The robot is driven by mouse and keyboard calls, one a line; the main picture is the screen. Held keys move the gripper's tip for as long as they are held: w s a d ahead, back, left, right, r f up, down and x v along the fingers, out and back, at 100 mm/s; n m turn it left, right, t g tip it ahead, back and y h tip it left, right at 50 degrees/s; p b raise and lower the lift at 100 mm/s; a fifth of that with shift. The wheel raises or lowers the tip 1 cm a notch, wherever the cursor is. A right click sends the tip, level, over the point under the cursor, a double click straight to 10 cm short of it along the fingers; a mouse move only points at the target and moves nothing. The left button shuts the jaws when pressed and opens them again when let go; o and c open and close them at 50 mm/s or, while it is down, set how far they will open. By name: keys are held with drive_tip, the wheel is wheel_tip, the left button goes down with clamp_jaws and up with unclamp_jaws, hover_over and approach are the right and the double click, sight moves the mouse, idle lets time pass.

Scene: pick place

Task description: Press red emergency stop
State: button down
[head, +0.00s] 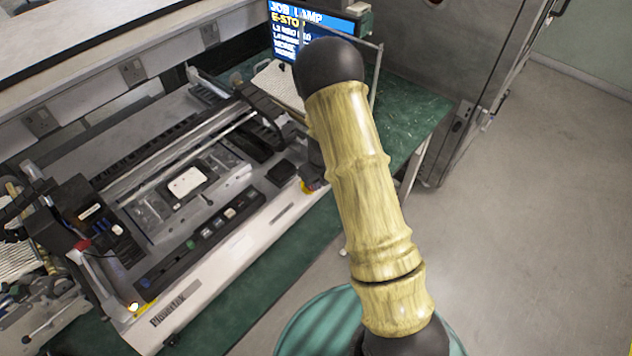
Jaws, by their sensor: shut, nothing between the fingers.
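A machine (215,240) with a light casing and open top stands on a green bench at the left. Its dark front panel (165,270) carries several small buttons, one of them green (190,244). At the machine's right front corner a small yellow and reddish part (308,187) shows beside my arm. It may be the emergency stop, but it is partly covered and too small to be sure. My pale, wood-patterned arm rises across the middle of the view. My gripper is not visible.
A blue screen (290,14) with text, partly reading "E-STO", stands behind my arm. The green bench (415,105) continues to the right of the machine. A grey metal cabinet (430,55) stands behind it. The grey floor (540,220) at the right is clear.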

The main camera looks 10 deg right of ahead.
drive_tip(key=s+r, duration=0.3)
drive_tip(key=r, duration=0.8)
drive_tip(key=shift+s+d+r, duration=0.35)
drive_tip(key=shift+s, duration=0.05)
drive_tip(key=s+r+n, duration=0.4)
drive_tip(key=s+n, duration=0.5)
drive_tip(key=n, duration=0.7)
drive_tip(key=s+r+n+t, duration=0.1)
drive_tip(key=s+r+n, duration=0.4)
drive_tip(key=s+n, duration=0.4)
drive_tip(key=n, duration=0.7)
drive_tip(key=shift+d+r, duration=0.15)
drive_tip(key=shift+r, duration=0.15)
